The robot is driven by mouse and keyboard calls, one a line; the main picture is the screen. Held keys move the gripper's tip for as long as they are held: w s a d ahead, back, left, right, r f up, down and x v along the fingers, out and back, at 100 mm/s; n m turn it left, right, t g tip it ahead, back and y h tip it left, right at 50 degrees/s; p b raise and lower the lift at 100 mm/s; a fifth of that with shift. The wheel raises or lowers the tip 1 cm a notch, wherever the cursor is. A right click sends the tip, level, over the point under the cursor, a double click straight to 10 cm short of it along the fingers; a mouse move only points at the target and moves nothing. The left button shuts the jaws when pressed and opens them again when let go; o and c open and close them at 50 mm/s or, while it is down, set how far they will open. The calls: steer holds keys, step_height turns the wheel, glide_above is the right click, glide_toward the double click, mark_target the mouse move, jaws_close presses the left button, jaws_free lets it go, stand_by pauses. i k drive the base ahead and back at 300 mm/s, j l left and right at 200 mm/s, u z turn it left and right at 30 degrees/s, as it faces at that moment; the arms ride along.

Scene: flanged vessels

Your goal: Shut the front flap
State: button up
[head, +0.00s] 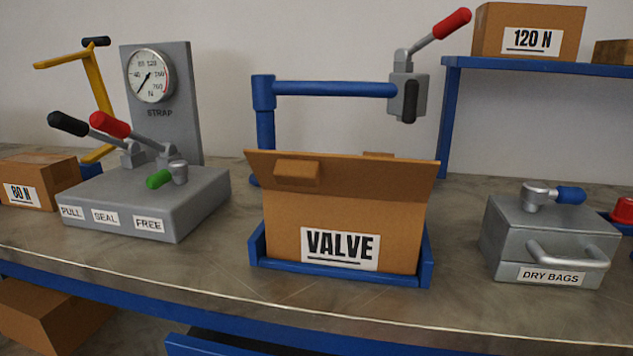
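A brown cardboard box (285,230) with a white VALVE label sits in a low blue tray (330,277) at the middle of the bench. Its front flap (365,180) is open. It stands up from the front edge and appears to lean outward, with its top edge wider than the box. A small cardboard block or tab (297,173) shows on the flap's left part. Another small piece of cardboard (378,154) shows just above the flap's edge. The flap hides the inside of the box and the other flaps. My gripper is not in view.
A blue post with an arm (330,88) carries a grey red-handled head (407,95) above and behind the box. A grey lever unit (150,200) stands left, a DRY BAGS box (550,240) right. A blue shelf (540,66) is upper right.

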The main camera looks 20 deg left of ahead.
mark_target(384, 178)
steer(key=u, duration=1.2)
steer(key=k+l, duration=0.1)
steer(key=k+z, duration=0.05)
